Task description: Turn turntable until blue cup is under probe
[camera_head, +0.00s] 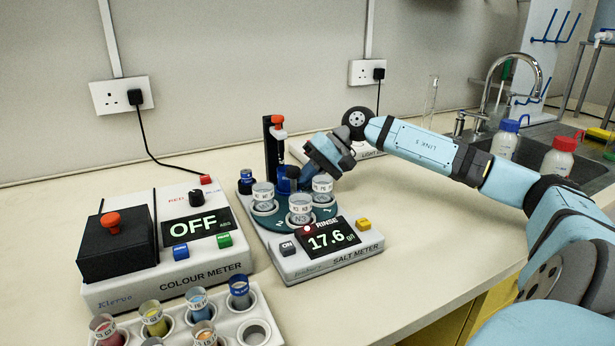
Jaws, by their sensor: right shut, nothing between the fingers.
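The teal turntable (328,213) sits on the white salt meter (345,254) and carries several labelled cups. Clear cups stand at its left (263,195), front (300,212) and right (322,190). A dark blue shape (286,184), apparently the blue cup, shows at the back near the foot of the black probe stand (269,150). I cannot tell whether it is exactly under the probe. My right gripper (308,181) is shut and empty, pointing down just behind the right cup; its tips are partly hidden, so contact is unclear. My left gripper is not in view.
The colour meter (165,262) with its black box stands at the left. A white rack (258,302) of coloured cups is in front. A small dark-blue-topped cup (246,181) stands at the meter's left back corner. The sink and bottles (559,160) are right; the bench right of the meter is clear.

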